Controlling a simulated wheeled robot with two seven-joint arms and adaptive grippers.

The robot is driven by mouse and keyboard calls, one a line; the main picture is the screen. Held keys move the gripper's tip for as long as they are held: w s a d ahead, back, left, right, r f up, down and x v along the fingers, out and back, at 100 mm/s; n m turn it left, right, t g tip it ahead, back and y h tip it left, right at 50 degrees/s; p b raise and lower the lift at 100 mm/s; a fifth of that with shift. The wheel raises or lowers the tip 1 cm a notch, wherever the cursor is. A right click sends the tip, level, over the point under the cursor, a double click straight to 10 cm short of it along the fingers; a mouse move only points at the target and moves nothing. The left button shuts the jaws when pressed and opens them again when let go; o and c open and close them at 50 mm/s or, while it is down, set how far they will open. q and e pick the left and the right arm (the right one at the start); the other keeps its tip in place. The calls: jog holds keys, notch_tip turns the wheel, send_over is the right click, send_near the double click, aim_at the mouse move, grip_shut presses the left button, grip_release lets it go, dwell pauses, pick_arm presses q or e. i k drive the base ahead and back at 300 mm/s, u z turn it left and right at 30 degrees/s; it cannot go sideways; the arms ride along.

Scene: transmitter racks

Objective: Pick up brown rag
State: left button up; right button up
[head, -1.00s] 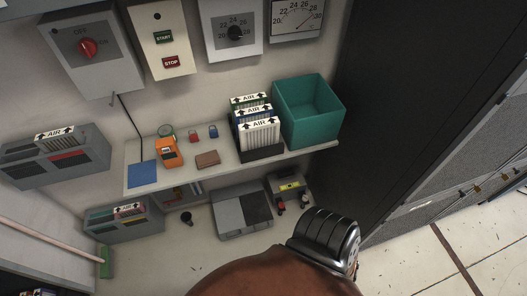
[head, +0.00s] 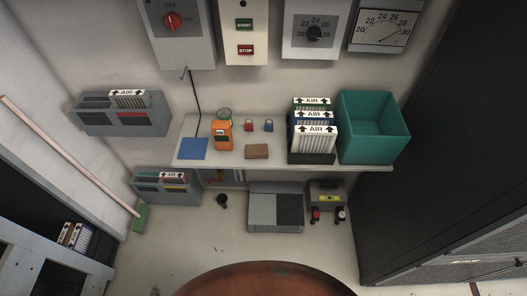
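The brown rag (head: 257,151) looks like a small, flat, folded brown block. It lies on the pale shelf (head: 345,166) near its front edge, in the head view, right of the orange meter (head: 222,134) and left of the filter rack. Nothing covers it. Neither of my grippers is in view.
A blue sheet (head: 193,149), red padlock (head: 249,126) and blue padlock (head: 268,126) share the shelf. AIR filters (head: 315,139) and a teal bin (head: 375,130) fill its right end. Below are a grey box (head: 275,208) and a broom (head: 75,160) leaning left.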

aim_at(258, 150)
jog(key=u, duration=2.2)
jog(key=k, duration=1.05)
jog(key=z, duration=0.45)
